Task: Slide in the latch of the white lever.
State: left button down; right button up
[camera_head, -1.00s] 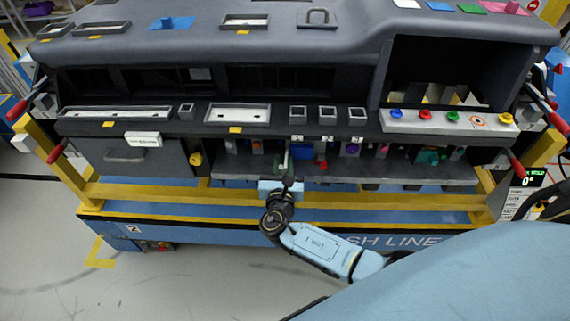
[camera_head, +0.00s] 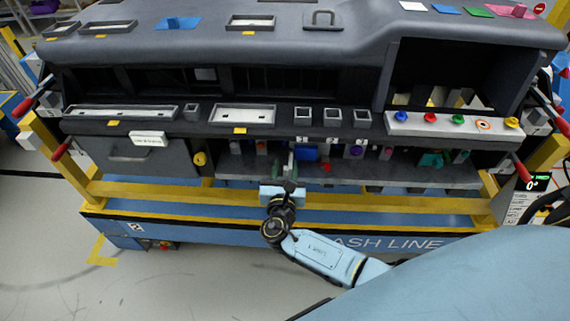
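My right gripper (camera_head: 285,172) reaches up from below into the lower shelf opening of the dashboard module (camera_head: 225,173). A thin pale upright piece (camera_head: 291,158), which looks like the white lever, stands at the fingertips, just left of a blue block. The fingers partly cover it, and its latch is too small to make out. I cannot tell whether the fingers touch it or are closed. My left gripper is not in view.
Several coloured parts hang in the recess, including a blue block (camera_head: 305,153), a purple knob (camera_head: 356,152) and a teal part (camera_head: 431,159). A yellow rail (camera_head: 400,203) runs along the front. Red-handled levers (camera_head: 523,170) stick out at the sides.

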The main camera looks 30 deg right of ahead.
jog(key=v, duration=1.2)
jog(key=s+d+f+m+g+y, duration=0.2)
jog(key=s+f+m+g, duration=0.15)
jog(key=s+f, duration=0.4)
jog(key=s+d+f+m+g+y, duration=0.1)
jog(key=s+f+m+g+y, duration=0.2)
jog(key=f, duration=0.8)
jog(key=s+d+f+m+g+y, duration=0.15)
jog(key=s+f+m+g, duration=0.25)
jog(key=s+f, duration=0.45)
jog(key=s+f+m+g+y, duration=0.1)
jog(key=s+f+m, duration=0.3)
jog(key=s+m, duration=0.4)
jog(key=s+d+f+m+g+y, duration=0.1)
jog(key=s+f+m+g+y, duration=0.1)
jog(key=s+f+m, duration=0.3)
jog(key=s+m, duration=0.3)
jog(key=s, duration=0.1)
jog(key=shift+s+f+m+g, duration=0.2)
jog(key=shift+s+m+g, duration=0.15)
